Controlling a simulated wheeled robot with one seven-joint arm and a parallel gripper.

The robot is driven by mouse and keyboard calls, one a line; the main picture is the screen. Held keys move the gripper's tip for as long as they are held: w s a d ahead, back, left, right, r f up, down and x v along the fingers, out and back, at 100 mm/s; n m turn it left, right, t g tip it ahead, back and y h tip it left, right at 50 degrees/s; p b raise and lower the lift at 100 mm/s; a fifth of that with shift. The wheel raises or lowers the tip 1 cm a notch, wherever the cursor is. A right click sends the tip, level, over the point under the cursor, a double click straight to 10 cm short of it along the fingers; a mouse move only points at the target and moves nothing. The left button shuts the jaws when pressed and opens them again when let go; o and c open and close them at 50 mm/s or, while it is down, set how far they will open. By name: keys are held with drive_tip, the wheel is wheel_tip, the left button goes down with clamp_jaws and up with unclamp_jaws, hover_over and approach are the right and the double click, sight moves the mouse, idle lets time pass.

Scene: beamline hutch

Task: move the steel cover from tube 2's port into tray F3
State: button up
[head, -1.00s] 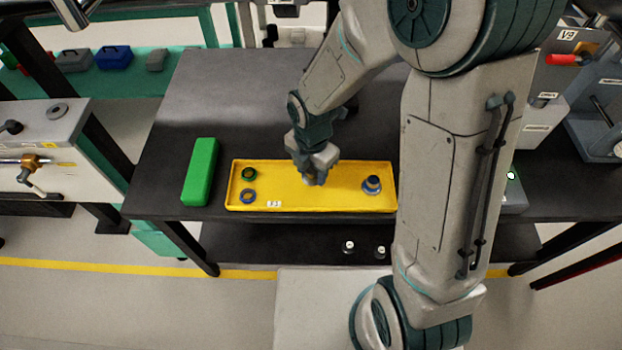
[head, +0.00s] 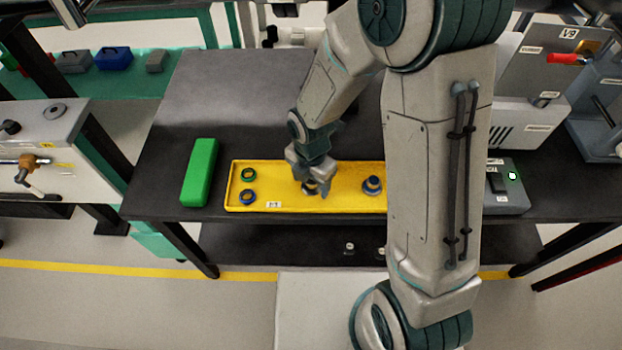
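A long yellow tray (head: 340,200) lies near the front edge of the dark table, with a small white label (head: 273,205) too small to read surely. My gripper (head: 313,189) points down over the middle of the tray. A small dark, round piece (head: 309,187) shows at its fingertips, partly hidden by the fingers. I cannot tell whether it is the steel cover, or whether the fingers grip it or it rests on the tray floor. Tube 2's port is not identifiable in the head view.
A green block (head: 199,172) stands left of the tray. A grey box with a green light (head: 508,188) is at right.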

drive_tip(key=shift+r, duration=0.15)
wheel_tip(320, 180, up, 12)
drive_tip(key=p, duration=0.2)
drive_tip(key=s+d+r+m+t, duration=0.1)
drive_tip(key=s+d+r+m, duration=0.2)
drive_tip(key=m, duration=0.6)
drive_tip(key=s+d+r+m, duration=0.3)
drive_tip(key=d+m, duration=0.4)
drive_tip(key=m, duration=0.3)
drive_tip(key=s+d+r+m+t, duration=0.1)
drive_tip(key=s+d+r+m, duration=0.2)
drive_tip(key=m, duration=0.6)
drive_tip(key=shift+d+r+m+t, duration=0.35)
drive_tip(key=shift+d+r, duration=0.55)
drive_tip(key=shift+d, duration=0.35)
